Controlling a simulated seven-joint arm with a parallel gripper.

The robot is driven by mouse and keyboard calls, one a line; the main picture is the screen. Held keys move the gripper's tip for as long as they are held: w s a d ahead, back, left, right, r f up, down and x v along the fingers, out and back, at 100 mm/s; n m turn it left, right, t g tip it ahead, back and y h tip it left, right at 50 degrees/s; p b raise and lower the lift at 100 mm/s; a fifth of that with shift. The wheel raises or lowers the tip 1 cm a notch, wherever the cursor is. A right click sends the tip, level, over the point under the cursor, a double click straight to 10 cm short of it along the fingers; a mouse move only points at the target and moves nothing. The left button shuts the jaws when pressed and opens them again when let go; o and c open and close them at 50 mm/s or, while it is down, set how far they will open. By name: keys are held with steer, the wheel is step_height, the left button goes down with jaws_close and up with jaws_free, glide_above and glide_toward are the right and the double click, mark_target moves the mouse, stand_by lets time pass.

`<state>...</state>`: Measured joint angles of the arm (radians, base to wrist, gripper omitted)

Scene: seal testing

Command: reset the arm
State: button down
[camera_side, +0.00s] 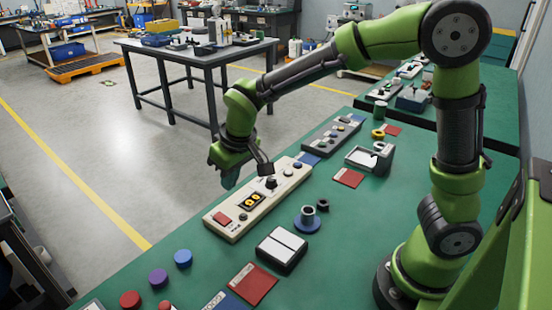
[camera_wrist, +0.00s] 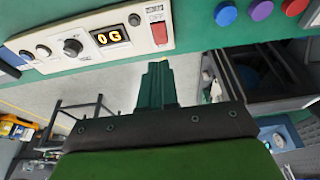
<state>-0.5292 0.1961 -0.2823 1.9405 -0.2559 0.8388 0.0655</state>
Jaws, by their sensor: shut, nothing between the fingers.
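My gripper (camera_side: 229,178) hangs past the far left edge of the green bench, behind the cream control box (camera_side: 240,222), and appears apart from it. In the wrist view my gripper's green fingers (camera_wrist: 157,75) are together with nothing between them. The cream control box also shows at the top of the wrist view (camera_wrist: 125,44). It has a red rocker switch (camera_side: 222,218), a lit yellow display (camera_wrist: 113,36) and a dark knob (camera_side: 270,182). A dark camera-like part of my wrist overlaps the box's far side in the side view.
On the green bench (camera_side: 330,240) are a black-and-white box (camera_side: 281,248), a blue-based grey part (camera_side: 308,217), a black ring (camera_side: 323,205), a grey fixture (camera_side: 370,157) and red cards (camera_side: 348,178). Blue (camera_side: 183,258), purple and red buttons line the near edge. Open floor lies left.

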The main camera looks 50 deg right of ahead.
steer(key=shift+v, duration=0.9)
steer(key=shift+s, duration=0.2)
steer(key=s+d+r+m+t+y, duration=0.1)
steer(key=s+d+r+m+t, duration=0.1)
steer(key=s, duration=0.6)
steer(key=s+d+r+m+t+y, duration=0.1)
steer(key=s+d+r, duration=0.3)
steer(key=s, duration=0.4)
steer(key=shift+s+d+r+m+t, duration=0.3)
steer(key=shift+r+m+t, duration=0.15)
steer(key=shift+r, duration=0.25)
